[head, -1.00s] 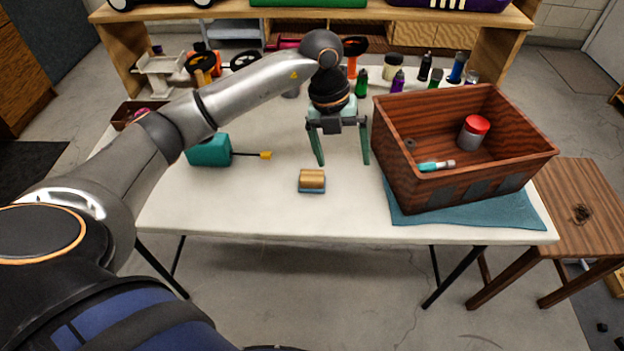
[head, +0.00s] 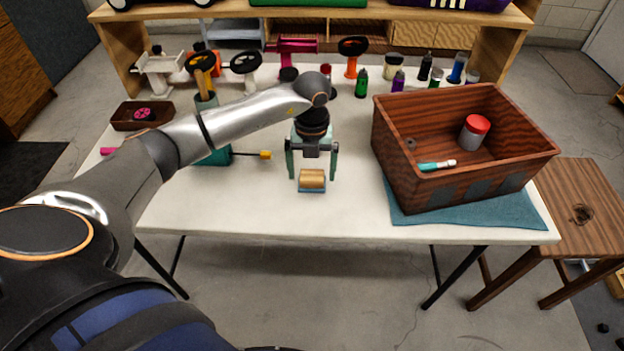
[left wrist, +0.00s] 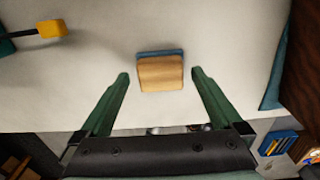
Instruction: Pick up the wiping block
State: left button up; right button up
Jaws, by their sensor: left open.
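The wiping block (head: 312,180) is a small tan wooden block with a blue underside. It lies on the white table near the front edge. It also shows in the left wrist view (left wrist: 160,74), between and just beyond the fingertips. My left gripper (head: 312,178) is open and empty, pointing down over the block, with one green finger to each side in the picture. The open fingers also show in the left wrist view (left wrist: 160,75). I cannot tell the exact height above the block. My right gripper is not in view.
A wooden crate (head: 470,185) on a blue cloth (head: 410,214) stands to the right, holding a red-lidded jar (head: 474,132) and a teal tube (head: 437,165). A teal tool with a yellow tip (head: 265,155) lies left of the block. Several bottles and tools stand behind. The table (head: 240,210) in front is clear.

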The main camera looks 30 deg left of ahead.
pick_arm(q)
notch_tip(320, 180, down, 2)
jog(key=shift+f, duration=0.1)
jog(key=c, duration=1.2)
